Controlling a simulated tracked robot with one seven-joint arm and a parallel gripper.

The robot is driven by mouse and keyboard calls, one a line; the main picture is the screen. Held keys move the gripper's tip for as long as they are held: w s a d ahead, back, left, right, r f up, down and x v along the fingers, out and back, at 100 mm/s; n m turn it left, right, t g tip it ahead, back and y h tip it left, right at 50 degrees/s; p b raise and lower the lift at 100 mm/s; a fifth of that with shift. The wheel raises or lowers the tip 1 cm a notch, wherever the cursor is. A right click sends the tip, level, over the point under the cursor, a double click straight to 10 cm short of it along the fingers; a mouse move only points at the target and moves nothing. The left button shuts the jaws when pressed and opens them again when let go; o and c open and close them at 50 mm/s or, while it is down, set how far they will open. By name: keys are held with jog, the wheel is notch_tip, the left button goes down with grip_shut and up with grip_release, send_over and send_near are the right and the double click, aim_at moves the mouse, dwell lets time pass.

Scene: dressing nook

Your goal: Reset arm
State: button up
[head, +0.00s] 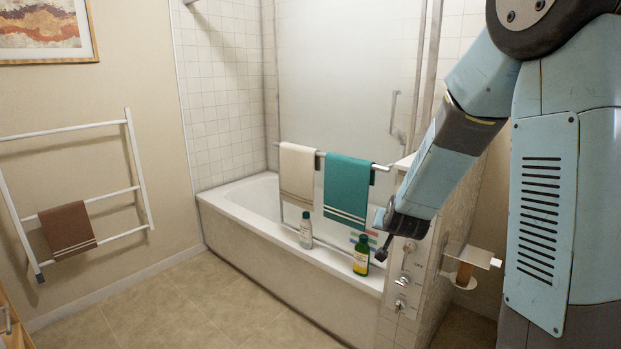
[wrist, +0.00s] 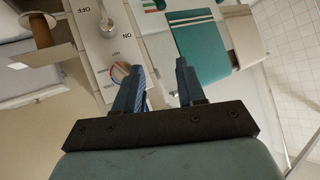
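My gripper (wrist: 159,66) shows in the wrist view with its two blue fingers apart and nothing between them. In the head view my gripper (head: 382,236) hangs at the end of my bent arm, at the right end of the bathtub. It is above the panel of knobs (head: 405,278) and near the green bottle (head: 361,255). In the wrist view the panel (wrist: 97,38), with ON and OFF marks and a red-marked dial (wrist: 122,72), lies beyond the left finger.
The teal towel (head: 348,185) and cream towel (head: 297,172) hang on a rail over the bathtub (head: 240,235). A white bottle (head: 306,230) stands on the tub rim. A paper roll holder (head: 467,268) is at right. A rack with a brown towel (head: 67,230) is at left. Floor is clear.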

jog(key=s+r+n+g, duration=0.1)
jog(key=s+r, duration=0.4)
jog(key=s, duration=0.5)
jog(key=s+d+r+n+g, duration=0.1)
jog(key=s+r+g, duration=0.1)
jog(key=s+r, duration=0.4)
jog(key=s+d+r+n+g+y, duration=0.1)
jog(key=s+r, duration=0.4)
jog(key=s, duration=1.1)
jog(key=shift+s+r+n+g, duration=0.2)
jog(key=shift+n+g, duration=0.2)
jog(key=shift+g, duration=0.3)
